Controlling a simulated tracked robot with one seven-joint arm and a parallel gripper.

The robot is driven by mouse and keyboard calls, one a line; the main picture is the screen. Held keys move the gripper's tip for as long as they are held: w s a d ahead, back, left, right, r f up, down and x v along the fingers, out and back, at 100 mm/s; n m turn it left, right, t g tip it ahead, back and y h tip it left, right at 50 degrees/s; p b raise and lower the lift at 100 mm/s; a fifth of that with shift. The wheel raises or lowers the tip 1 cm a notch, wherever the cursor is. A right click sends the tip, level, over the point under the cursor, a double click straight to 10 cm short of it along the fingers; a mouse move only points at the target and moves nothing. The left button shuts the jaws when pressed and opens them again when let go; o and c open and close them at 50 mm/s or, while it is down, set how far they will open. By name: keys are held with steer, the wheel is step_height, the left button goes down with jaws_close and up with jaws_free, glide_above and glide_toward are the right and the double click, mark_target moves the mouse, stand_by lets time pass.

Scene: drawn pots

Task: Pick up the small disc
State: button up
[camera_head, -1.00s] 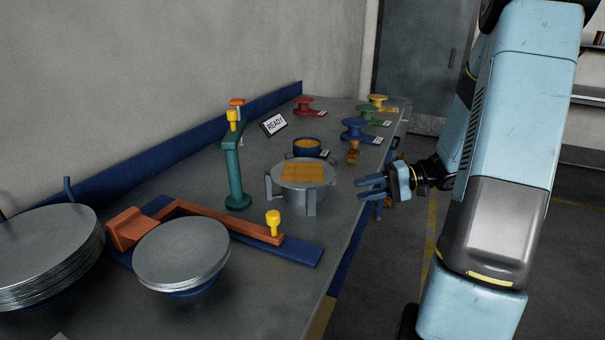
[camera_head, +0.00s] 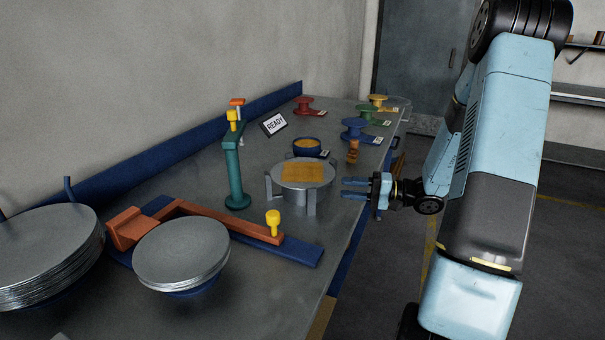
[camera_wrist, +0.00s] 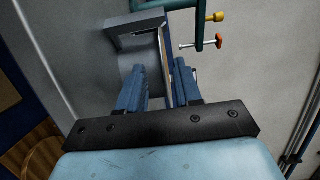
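A thin grey disc (camera_head: 326,173) with a tan square patch lies flat on a grey stand (camera_head: 311,203) with upright posts. My gripper (camera_head: 346,188) is just right of the stand, its two blue fingers apart and pointing left at the disc's rim. In the wrist view my gripper (camera_wrist: 160,68) is open, with a thin edge, apparently the disc's rim, in line with the gap between the fingers. I cannot tell whether the rim is between the fingertips. A stack of smaller discs (camera_head: 180,250) sits on a blue base in the foreground.
A stack of larger discs (camera_head: 45,250) is at the left. A green post (camera_head: 234,170) with a yellow knob stands left of the stand, and an orange bar (camera_head: 235,223) lies in front. A blue bowl (camera_head: 307,147) and coloured spools (camera_head: 356,130) are behind.

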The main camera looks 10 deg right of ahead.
steer(key=shift+w+x, duration=0.2)
steer(key=shift+x, duration=2.7)
steer(key=shift+c, duration=0.4)
jaws_close()
